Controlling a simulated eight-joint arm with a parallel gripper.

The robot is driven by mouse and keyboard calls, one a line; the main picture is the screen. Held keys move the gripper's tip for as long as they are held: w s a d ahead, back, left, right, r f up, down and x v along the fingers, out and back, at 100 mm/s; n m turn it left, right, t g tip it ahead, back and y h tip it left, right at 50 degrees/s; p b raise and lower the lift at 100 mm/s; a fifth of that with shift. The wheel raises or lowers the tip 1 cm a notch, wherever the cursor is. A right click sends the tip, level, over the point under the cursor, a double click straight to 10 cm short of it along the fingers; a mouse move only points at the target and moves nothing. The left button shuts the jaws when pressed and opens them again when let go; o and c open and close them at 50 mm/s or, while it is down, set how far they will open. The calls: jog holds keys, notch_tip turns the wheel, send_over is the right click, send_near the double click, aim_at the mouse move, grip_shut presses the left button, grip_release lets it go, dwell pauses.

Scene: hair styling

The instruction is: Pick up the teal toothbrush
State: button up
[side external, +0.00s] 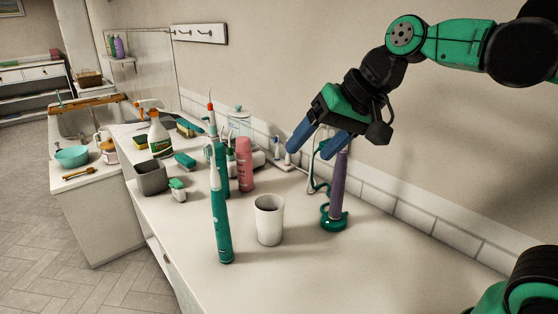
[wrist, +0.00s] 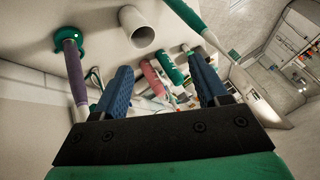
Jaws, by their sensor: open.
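The teal toothbrush (side external: 222,225) is a tall electric one with a thin pale neck. It stands upright near the counter's front edge, left of a white cup (side external: 268,220). In the wrist view its teal handle (wrist: 186,13) enters at the top, and its pale neck runs down toward the right finger. My gripper (side external: 309,148) is open, with blue fingers apart and nothing between them. In the side view it hangs above the counter, right of the toothbrush and well apart from it. The wrist view shows both fingers (wrist: 160,66).
A purple handle (side external: 338,185) stands on a teal base (side external: 333,218) below my gripper. A pink can (side external: 244,164) and a teal cylinder (side external: 222,168) stand behind the cup. A spray bottle (side external: 158,138) and grey container (side external: 152,177) are farther left. The counter's right front is clear.

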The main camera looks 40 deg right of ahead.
aim_at(219, 208)
jog(key=w+a+m+y, duration=0.6)
jog(key=w+m+y, duration=0.6)
jog(key=m, duration=0.5)
notch_tip(219, 208, down, 11)
jog(key=m+y, duration=0.1)
jog(key=y, duration=0.1)
jog(key=shift+s+x, duration=0.15)
jog(key=shift+x, duration=1.15)
jog(key=shift+s+x, duration=0.1)
jog(key=shift+x, duration=1.25)
jog(key=shift+a+f, duration=0.1)
jog(key=shift+s, duration=0.1)
grip_shut()
